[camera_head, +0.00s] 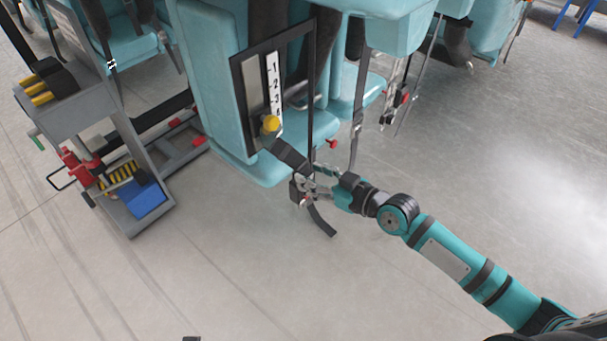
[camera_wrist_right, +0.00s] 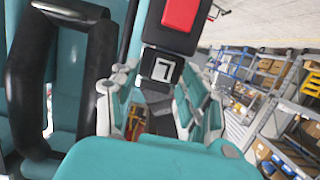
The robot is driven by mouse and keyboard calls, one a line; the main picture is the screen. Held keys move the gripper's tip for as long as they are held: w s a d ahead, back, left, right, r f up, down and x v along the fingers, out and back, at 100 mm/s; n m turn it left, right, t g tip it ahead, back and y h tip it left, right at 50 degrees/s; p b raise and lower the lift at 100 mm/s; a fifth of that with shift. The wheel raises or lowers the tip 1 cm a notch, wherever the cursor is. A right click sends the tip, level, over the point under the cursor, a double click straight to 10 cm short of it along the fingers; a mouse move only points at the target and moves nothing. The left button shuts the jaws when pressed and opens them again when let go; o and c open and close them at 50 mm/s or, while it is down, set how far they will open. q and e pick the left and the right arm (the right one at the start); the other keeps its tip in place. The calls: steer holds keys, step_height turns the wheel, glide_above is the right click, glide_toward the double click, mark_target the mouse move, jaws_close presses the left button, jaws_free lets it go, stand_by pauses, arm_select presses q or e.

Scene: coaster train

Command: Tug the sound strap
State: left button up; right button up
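A dark strap (camera_head: 288,154) comes down from the teal coaster seat beside the numbered gauge, and a black tail (camera_head: 320,221) hangs below my right gripper (camera_head: 308,186). My right gripper is at a dark buckle (camera_head: 297,191) on this strap; whether its fingers grip it is unclear. In the right wrist view a black buckle with a red button (camera_wrist_right: 182,14) and a white "7" label is close ahead. Another strap (camera_head: 356,135) hangs to the right of it. Whether either strap is frayed or sound cannot be told at this size.
A black-framed gauge (camera_head: 273,82) with a yellow knob (camera_head: 270,123) stands by the seat. A grey tool cart (camera_head: 150,205) with a blue pad and red tools stands at left. More seats are at the back. The floor (camera_head: 500,140) at right is clear.

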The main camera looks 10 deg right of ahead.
arm_select(q)
steer(key=shift+w+r, duration=0.15)
steer(key=shift+r, duration=0.05)
arm_select(e)
steer(key=shift+f, duration=0.15)
